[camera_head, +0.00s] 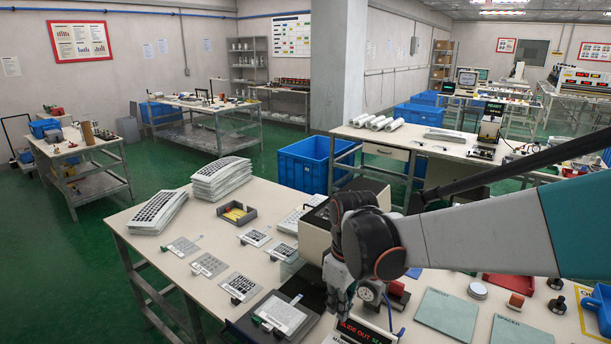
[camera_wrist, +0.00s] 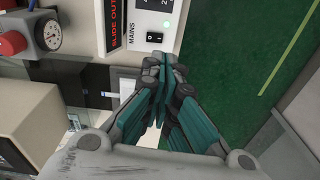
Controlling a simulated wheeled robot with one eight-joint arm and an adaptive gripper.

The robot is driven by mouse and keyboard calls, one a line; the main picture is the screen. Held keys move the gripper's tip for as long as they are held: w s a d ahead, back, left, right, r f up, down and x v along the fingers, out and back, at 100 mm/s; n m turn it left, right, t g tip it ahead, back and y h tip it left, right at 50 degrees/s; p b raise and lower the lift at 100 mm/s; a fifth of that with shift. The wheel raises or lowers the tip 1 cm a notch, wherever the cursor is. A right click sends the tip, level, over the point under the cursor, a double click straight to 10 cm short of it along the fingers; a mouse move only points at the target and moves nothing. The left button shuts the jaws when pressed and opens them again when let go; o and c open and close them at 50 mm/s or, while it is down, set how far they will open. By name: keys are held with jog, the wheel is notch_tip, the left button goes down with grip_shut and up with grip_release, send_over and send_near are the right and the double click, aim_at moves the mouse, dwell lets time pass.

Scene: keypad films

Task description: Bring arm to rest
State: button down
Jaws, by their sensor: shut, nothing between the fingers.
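My arm (camera_head: 480,237) reaches in from the right over the near workbench (camera_head: 150,237), bent down at the wrist. My gripper (camera_head: 340,305) points down over the bench, beside a machine with a lit red display (camera_head: 362,332). In the wrist view my gripper (camera_wrist: 163,65) is shut, its teal-lined fingers together with nothing between them. Its tips appear in front of the machine's panel with the MAINS switch (camera_wrist: 155,38). I cannot tell whether they touch anything.
A round gauge (camera_head: 370,292) and a red knob (camera_wrist: 12,42) are close to my gripper. Keypad sheets (camera_head: 240,287), a stack of keyboards (camera_head: 221,178) and a grey tray (camera_head: 250,215) lie left. Green plates (camera_head: 447,314) lie right. Green floor (camera_wrist: 235,60) is clear beyond the bench edge.

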jog(key=s+d+r+m+t, duration=0.3)
jog(key=s+d+r+m, duration=0.1)
jog(key=s+d, duration=0.2)
jog(key=s+d+r+m+t, duration=0.3)
jog(key=s+d+m+t, duration=0.1)
jog(key=s, duration=0.5)
jog(key=shift+s+d+r+m+h+b, duration=0.15)
jog(key=shift+d+r+m+h+b, duration=0.2)
jog(key=shift+d+m, duration=0.6)
jog(key=shift+d+n, duration=0.1)
jog(key=shift+n, duration=0.15)
